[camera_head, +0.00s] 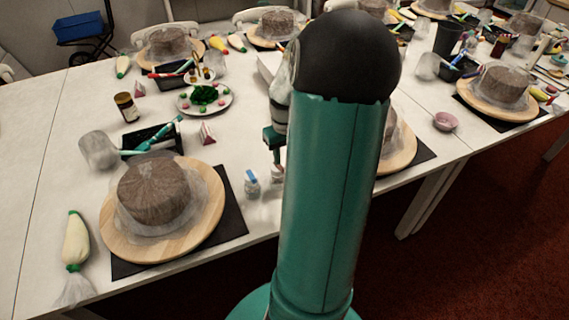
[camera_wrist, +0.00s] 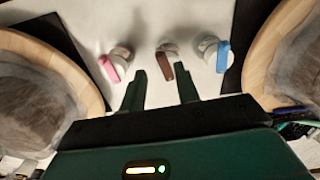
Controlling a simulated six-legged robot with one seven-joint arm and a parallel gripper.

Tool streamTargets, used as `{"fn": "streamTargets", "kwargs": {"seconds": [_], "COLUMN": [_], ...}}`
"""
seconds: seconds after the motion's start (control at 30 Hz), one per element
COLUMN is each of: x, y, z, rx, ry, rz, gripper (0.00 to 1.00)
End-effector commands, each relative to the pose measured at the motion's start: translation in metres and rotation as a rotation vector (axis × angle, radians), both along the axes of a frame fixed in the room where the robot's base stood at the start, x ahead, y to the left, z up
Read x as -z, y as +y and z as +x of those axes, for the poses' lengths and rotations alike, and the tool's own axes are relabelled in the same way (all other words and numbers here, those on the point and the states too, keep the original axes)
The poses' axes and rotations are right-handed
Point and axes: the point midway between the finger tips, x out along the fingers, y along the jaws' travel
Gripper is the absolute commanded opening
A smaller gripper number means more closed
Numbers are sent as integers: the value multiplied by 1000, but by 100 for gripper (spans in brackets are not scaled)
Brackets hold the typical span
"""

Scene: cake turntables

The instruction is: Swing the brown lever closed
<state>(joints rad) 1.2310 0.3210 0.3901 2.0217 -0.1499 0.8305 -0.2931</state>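The brown lever (camera_wrist: 165,66) shows in the wrist view on the middle one of three small pale fittings. It points down the picture, toward my gripper, tilted slightly. My gripper (camera_wrist: 160,72) is open, with one dark green finger on each side of the lever in the picture. Gaps show between the lever and both fingers; I cannot tell their height over it. The pink lever (camera_wrist: 111,68) is to the left and the blue lever (camera_wrist: 223,57) to the right. In the head view the blue lever (camera_head: 251,175) shows beside my arm, which hides part of this area.
Wooden turntables with wrapped brown cakes stand on both sides in the wrist view; the left rim (camera_wrist: 85,82) and right rim (camera_wrist: 262,55) are close. In the head view a piping bag (camera_head: 75,238), a black tray (camera_head: 152,139) and a jar (camera_head: 126,107) lie left.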

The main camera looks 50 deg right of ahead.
Motion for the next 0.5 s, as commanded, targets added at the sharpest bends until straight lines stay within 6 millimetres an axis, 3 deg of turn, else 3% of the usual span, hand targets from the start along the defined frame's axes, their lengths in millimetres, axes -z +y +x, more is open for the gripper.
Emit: {"fn": "streamTargets", "kwargs": {"seconds": [0.2,0.5], "x": [32,39], "y": [2,3], "z": [-1,-2], "rx": [0,2], "ry": [1,0], "rz": [3,0], "gripper": [32,32]}}
